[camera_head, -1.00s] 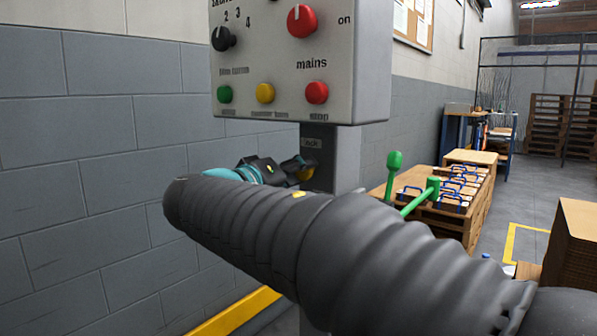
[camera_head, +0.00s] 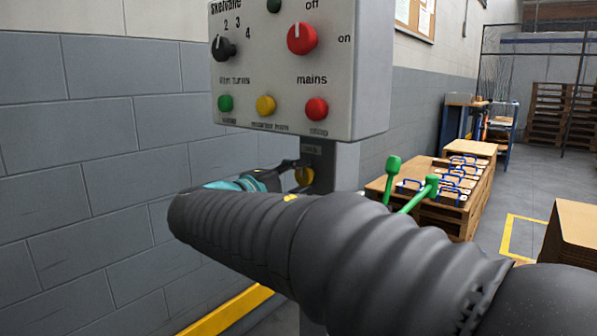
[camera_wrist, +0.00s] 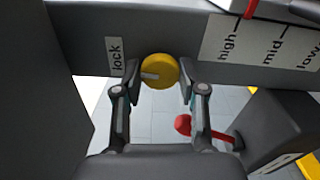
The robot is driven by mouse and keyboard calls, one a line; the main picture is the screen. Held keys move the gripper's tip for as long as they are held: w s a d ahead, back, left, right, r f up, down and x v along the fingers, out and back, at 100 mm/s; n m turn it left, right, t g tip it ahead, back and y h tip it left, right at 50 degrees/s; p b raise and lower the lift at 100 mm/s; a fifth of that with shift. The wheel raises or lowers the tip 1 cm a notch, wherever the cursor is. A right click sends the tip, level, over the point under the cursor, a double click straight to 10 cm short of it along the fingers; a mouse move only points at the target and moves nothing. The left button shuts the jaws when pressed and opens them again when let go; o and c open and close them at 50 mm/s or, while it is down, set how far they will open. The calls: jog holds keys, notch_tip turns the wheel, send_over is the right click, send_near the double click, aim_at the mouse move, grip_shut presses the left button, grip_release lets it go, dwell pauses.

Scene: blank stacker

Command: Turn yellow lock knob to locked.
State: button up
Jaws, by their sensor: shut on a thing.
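The yellow lock knob (camera_head: 304,176) is on the grey post below the control box, under a small label. In the wrist view the knob (camera_wrist: 160,67) sits between the two fingertips of my gripper (camera_wrist: 160,74), which is shut on it. A pale mark on the knob's face lies left of its middle, roughly toward the "lock" label (camera_wrist: 115,56). In the head view my gripper (camera_head: 291,172) is at the knob, partly hidden behind my arm.
The control box (camera_head: 350,100) above carries a red mains knob (camera_head: 302,38), a black selector (camera_head: 223,47) and coloured buttons. In the wrist view a red-ended lever (camera_wrist: 183,124) and a high-mid-low scale (camera_wrist: 250,40) are to the right. Green-handled levers (camera_head: 393,165) stand behind my arm.

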jog(key=shift+n, duration=0.5)
jog(key=o, duration=1.1)
jog(key=shift+o, duration=0.2)
jog(key=v, duration=1.2)
